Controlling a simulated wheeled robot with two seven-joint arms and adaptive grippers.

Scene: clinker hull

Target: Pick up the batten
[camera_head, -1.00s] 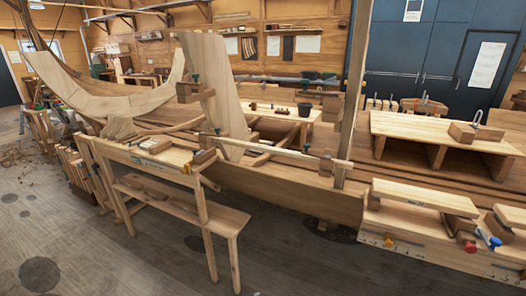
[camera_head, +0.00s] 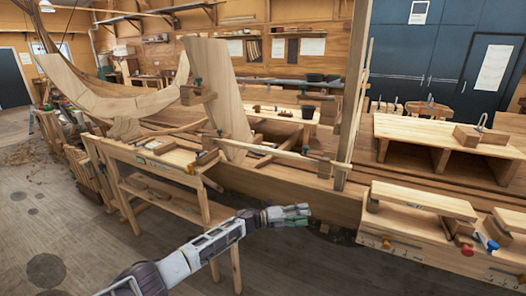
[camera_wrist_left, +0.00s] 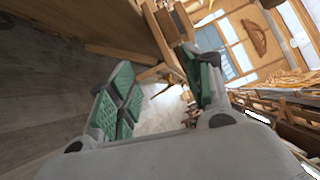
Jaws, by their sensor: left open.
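A long, thin, pale strip (camera_head: 265,148), which looks like the batten, runs nearly level across the side of the wooden hull (camera_head: 290,187), with wooden blocks near its ends. I cannot be sure it is the batten. My left gripper (camera_head: 298,214) is in front of the hull, below and apart from this strip, pointing right. Its green-padded fingers also show in the left wrist view (camera_wrist_left: 162,82), spread apart with nothing between them. My right gripper is in neither view.
A narrow wooden bench (camera_head: 160,160) stands left of my left gripper, its legs near my forearm. A low bench with planks (camera_head: 420,200) is at the right, with clamps. A tall post (camera_head: 352,100) rises from the hull. The floor at left is mostly clear.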

